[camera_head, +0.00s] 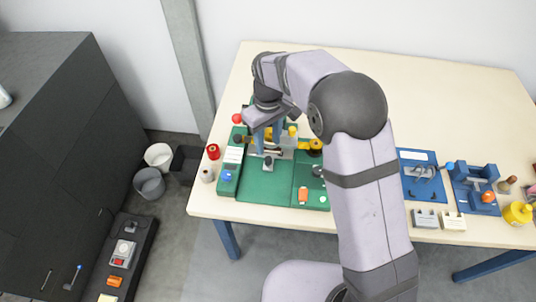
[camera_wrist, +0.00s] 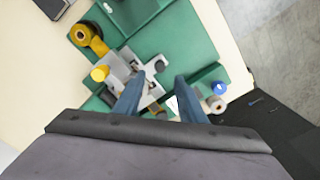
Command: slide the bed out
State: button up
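A green fixture (camera_head: 270,185) stands on the table; it also shows in the wrist view (camera_wrist: 180,40). On it is a pale grey slotted part (camera_wrist: 120,66), perhaps the bed, with a yellow knob (camera_wrist: 99,73) beside it. A small dark grey knob or handle (camera_head: 268,162) stands at its near side and shows in the wrist view (camera_wrist: 159,66). My gripper (camera_head: 267,149) is over this part, pointing down. Its blue fingers (camera_wrist: 158,80) are apart with nothing seen held between them. The fingers and palm hide part of the fixture, and I cannot tell whether they touch it.
A yellow tape roll (camera_wrist: 88,36) sits at the fixture's edge. A red roll (camera_head: 213,151) and a white roll (camera_head: 207,174) stand left of it. Blue fixtures (camera_head: 421,176) are to the right, beyond my arm. The table's back (camera_head: 440,95) is clear. Bins (camera_head: 149,183) stand on the floor.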

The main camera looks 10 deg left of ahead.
aim_at(268, 159)
jog(key=shift+f, duration=0.15)
jog(key=shift+f+p, duration=1.35)
jog(key=shift+f, duration=2.2)
grip_shut()
